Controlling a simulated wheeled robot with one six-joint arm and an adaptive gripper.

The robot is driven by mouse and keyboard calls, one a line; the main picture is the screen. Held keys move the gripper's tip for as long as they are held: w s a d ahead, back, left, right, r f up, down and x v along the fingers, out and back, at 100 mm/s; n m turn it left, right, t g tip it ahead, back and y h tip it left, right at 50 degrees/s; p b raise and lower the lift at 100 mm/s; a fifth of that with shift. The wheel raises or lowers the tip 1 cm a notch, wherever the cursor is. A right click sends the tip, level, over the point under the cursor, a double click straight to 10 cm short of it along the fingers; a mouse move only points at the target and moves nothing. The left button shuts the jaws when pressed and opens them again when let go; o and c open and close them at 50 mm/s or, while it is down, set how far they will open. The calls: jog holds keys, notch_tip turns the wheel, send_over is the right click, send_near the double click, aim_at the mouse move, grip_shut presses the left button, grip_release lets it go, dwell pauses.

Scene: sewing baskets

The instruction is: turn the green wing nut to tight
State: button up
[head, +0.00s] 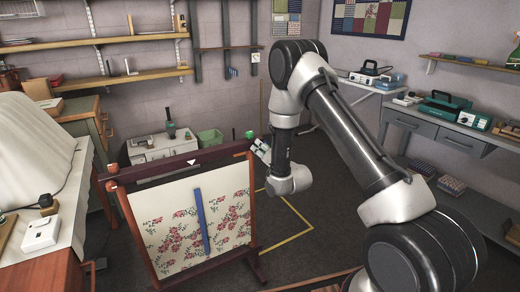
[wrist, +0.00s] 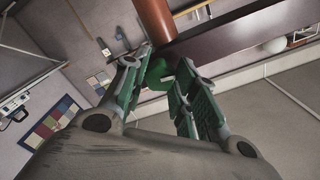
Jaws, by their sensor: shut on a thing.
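The green wing nut (head: 249,135) is at the upper right corner of a wooden frame (head: 215,153) that holds floral fabric. My gripper (head: 258,146) is at that corner, beside the frame's right post. In the wrist view the green wing nut (wrist: 158,72) sits between the two green-padded fingers of my gripper (wrist: 160,80), which are shut on it. Behind it are the round reddish post and the dark top bar. The fingers hide part of the nut, and I cannot tell how tight it is.
A blue strip (head: 201,222) hangs down the floral fabric (head: 172,225). A white cabinet (head: 165,148) and a green bin (head: 210,139) stand behind the frame. A workbench (head: 440,127) is at the right. The floor right of the frame, with yellow lines, is clear.

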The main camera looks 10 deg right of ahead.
jog(key=shift+m, duration=1)
jog(key=shift+m, duration=1.8)
jog(key=shift+m, duration=1.7)
jog(key=m, duration=0.3)
jog(key=shift+m, duration=0.3)
